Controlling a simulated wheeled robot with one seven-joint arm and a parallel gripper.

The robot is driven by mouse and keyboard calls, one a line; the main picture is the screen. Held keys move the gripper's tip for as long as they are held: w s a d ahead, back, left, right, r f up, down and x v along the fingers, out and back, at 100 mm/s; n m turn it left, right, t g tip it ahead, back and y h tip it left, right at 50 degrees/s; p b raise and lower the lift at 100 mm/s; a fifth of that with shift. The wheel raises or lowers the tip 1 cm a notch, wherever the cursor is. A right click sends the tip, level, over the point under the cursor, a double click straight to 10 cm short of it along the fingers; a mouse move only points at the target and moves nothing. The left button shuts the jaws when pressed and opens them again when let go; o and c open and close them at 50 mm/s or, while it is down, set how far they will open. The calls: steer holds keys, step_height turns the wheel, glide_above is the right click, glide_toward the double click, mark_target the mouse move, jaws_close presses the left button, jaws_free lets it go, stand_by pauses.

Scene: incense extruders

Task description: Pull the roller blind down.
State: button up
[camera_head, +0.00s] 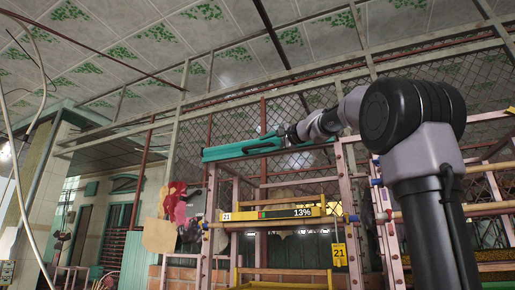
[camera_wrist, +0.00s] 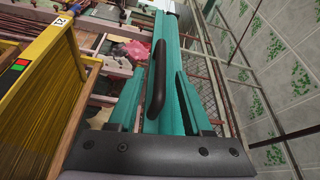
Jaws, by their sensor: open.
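A long teal bar (camera_head: 230,152), which looks like part of the roller blind, runs across the upper middle of the head view. In the wrist view, the teal bar (camera_wrist: 153,28) runs away from the camera, with a dark curved handle (camera_wrist: 155,80) on its face. My gripper (camera_head: 285,136) is open at the bar, at the end of the outstretched arm. In the wrist view, two teal prongs rise from a black plate at the bottom edge, either side of the handle's lower end. I cannot tell whether anything touches the handle.
Below the bar is a yellow strip (camera_head: 280,212) reading 21 and 13%. A yellow ribbed panel (camera_wrist: 40,90) is close on the left in the wrist view. Pink and red cloth (camera_head: 177,205) hangs left of the frame. Metal posts and wire mesh stand behind.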

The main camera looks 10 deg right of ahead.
mark_target(262, 145)
steer(key=shift+x, duration=2.3)
steer(key=shift+c, duration=0.3)
jaws_close()
